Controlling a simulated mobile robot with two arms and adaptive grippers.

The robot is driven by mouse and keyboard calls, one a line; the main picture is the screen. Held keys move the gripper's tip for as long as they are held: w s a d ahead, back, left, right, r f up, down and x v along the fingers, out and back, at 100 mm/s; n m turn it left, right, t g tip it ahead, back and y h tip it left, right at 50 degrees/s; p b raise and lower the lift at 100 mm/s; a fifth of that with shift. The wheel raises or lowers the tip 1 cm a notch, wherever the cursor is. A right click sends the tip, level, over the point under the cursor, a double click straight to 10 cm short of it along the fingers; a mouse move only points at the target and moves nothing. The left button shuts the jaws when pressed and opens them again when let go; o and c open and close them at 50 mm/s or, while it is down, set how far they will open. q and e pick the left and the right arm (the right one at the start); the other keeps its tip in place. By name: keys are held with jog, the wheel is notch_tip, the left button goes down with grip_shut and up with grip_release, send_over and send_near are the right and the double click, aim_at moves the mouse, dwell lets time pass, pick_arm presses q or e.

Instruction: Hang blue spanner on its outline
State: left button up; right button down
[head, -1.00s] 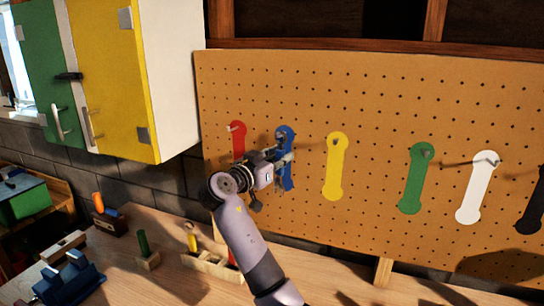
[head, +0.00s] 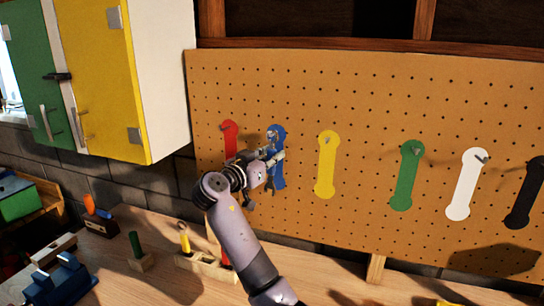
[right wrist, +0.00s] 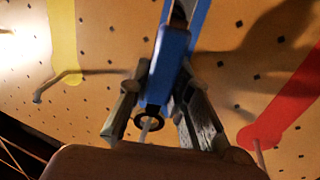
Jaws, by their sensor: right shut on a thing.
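My right gripper (head: 275,156) is at the blue outline (head: 279,178) on the pegboard, shut on the blue spanner (right wrist: 171,62). In the right wrist view the gripper (right wrist: 160,98) has a finger on each side of the spanner's shaft. The spanner's dark ring end (right wrist: 148,121) sticks out between the fingers, with a pale peg (right wrist: 145,133) lined up with its hole. I cannot tell whether the peg passes through the ring. In the head view the spanner lies over the outline and is partly hidden by the gripper. My left gripper is out of view.
The red outline (head: 230,140) is close on the left and the yellow outline (head: 326,165) on the right, each with a protruding peg. Green (head: 407,176), white (head: 466,185) and black outlines follow. Below, the workbench (head: 160,285) holds wooden blocks and a blue vise (head: 60,280).

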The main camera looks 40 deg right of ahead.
dwell(0.3)
jog(key=c, duration=1.4)
grip_release()
jog(key=shift+a, duration=0.2)
jog(key=v, duration=1.1)
jog(key=shift+a, duration=0.35)
jog(key=shift+s, duration=0.15)
